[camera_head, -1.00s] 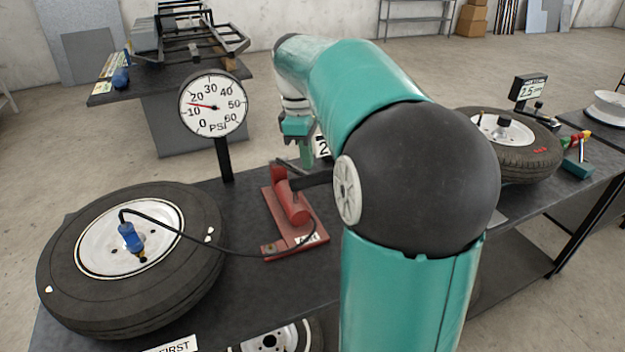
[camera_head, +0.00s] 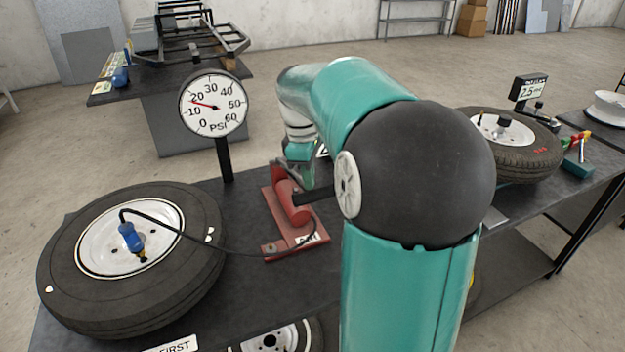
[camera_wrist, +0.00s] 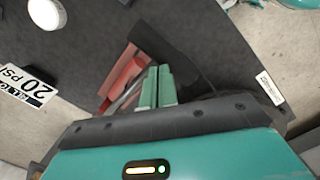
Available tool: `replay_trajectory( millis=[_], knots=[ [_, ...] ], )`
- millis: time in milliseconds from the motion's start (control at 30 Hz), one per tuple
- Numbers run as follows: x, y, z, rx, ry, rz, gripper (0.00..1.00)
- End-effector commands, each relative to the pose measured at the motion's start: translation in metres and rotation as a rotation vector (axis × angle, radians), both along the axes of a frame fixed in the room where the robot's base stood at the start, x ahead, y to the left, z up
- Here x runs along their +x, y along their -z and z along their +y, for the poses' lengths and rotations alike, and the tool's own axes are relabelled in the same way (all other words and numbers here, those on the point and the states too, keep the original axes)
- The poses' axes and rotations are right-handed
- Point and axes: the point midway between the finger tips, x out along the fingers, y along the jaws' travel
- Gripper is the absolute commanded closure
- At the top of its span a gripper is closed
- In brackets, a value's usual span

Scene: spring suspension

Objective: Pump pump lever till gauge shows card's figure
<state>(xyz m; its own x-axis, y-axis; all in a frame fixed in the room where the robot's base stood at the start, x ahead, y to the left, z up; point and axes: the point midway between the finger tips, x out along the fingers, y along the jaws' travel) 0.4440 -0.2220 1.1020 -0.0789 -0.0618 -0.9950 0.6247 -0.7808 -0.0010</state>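The red pump (camera_head: 291,208) stands on the bench, and its dark lever (camera_head: 318,192) runs right, partly behind my arm. The round gauge (camera_head: 213,105) on a post has its needle between 10 and 20, nearer 20. The card (camera_wrist: 27,86) in the wrist view reads 20 PSI. My gripper (camera_wrist: 156,84) has its two green fingers close together, over the dark lever (camera_wrist: 182,58) beside the red pump body. I see nothing clearly held between them. In the head view, my gripper is low beside the pump, partly hidden.
A tyre (camera_head: 62,265) with a blue chuck (camera_head: 130,237) lies left, with a hose running to the pump. Another tyre (camera_head: 520,155), a small display (camera_head: 530,90) and coloured tools (camera_head: 578,150) are at right. The bench between the gauge post and pump is clear.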

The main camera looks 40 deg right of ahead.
Motion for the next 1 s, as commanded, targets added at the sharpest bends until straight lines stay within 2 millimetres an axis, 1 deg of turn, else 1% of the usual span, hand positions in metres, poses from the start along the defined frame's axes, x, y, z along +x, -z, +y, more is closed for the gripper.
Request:
replay_trajectory(
  millis=[100,233,633,900,1000],
  knots=[
    [0.000,0.013,0.001,0.002,-0.002,0.001,1.00],
    [0.000,0.017,0.000,-0.001,-0.001,-0.001,1.00],
    [0.001,0.017,0.001,-0.001,-0.001,-0.001,1.00],
    [0.024,0.008,0.019,0.000,-0.002,-0.001,1.00],
    [0.024,0.007,0.019,-0.001,0.000,-0.001,1.00]
  ],
)
